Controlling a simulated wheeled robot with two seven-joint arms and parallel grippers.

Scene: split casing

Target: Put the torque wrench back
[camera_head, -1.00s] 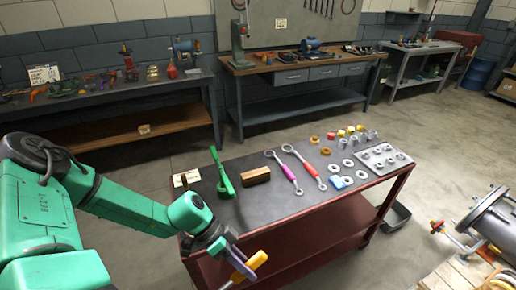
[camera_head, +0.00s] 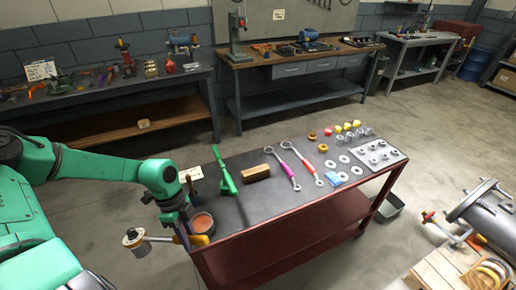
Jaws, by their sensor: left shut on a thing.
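My left gripper (camera_head: 185,236) is shut on the torque wrench (camera_head: 160,239), at the near left corner of the red cart. The wrench lies roughly level in the picture, its round head (camera_head: 133,237) out to the left past the cart's edge and its orange-yellow handle on the right. The fingers hide the middle of the wrench. On the cart top (camera_head: 245,208) lie two ring-ended wrenches, one with a magenta handle (camera_head: 289,169) and one with a red handle (camera_head: 308,166). My right gripper is not in view.
A pot with reddish contents (camera_head: 202,223) stands just behind the gripper. The cart's front middle is bare.

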